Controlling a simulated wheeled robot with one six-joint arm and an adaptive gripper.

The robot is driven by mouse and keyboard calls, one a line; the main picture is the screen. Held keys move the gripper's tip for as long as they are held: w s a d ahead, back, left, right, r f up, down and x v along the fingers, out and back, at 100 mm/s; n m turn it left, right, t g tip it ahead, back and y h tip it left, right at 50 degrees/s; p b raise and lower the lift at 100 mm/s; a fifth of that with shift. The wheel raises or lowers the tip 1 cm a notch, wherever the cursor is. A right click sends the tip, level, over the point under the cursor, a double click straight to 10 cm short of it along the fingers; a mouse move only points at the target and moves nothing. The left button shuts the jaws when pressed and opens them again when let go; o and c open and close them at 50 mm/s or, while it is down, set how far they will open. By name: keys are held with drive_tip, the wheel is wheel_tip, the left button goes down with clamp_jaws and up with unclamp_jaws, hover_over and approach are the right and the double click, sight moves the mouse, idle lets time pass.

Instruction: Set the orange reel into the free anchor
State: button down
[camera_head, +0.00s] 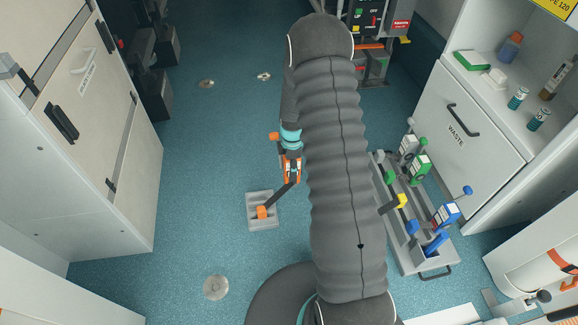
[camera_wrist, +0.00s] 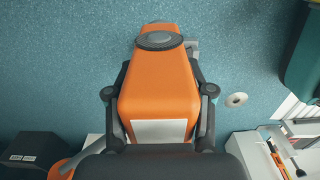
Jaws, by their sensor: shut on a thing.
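The orange reel (camera_wrist: 160,82) fills the middle of the wrist view, a blocky orange body with a dark round disc on top and a pale label. My gripper (camera_wrist: 159,94) is shut on it, one dark finger on each side. In the head view, my gripper (camera_head: 290,160) is left of my arm, above the floor. Below it a grey floor plate (camera_head: 252,223) carries an orange block with a dark bar slanting up toward the gripper. At right a grey rack (camera_head: 412,264) holds white, green and blue units. I cannot tell which place is the free anchor; my arm hides part of the rack's left side.
A white cabinet marked WASTE (camera_head: 455,128) stands behind the rack, with small bottles on its shelf. Pale lockers (camera_head: 85,70) line the left. Dark equipment (camera_head: 372,65) stands at the back. The blue floor left of my arm is mostly clear, with flat metal discs (camera_head: 216,287).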

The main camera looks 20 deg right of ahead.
sight(285, 162)
drive_tip(key=shift+r, duration=0.15)
drive_tip(key=shift+r+p, duration=0.65)
drive_tip(key=shift+r, duration=0.75)
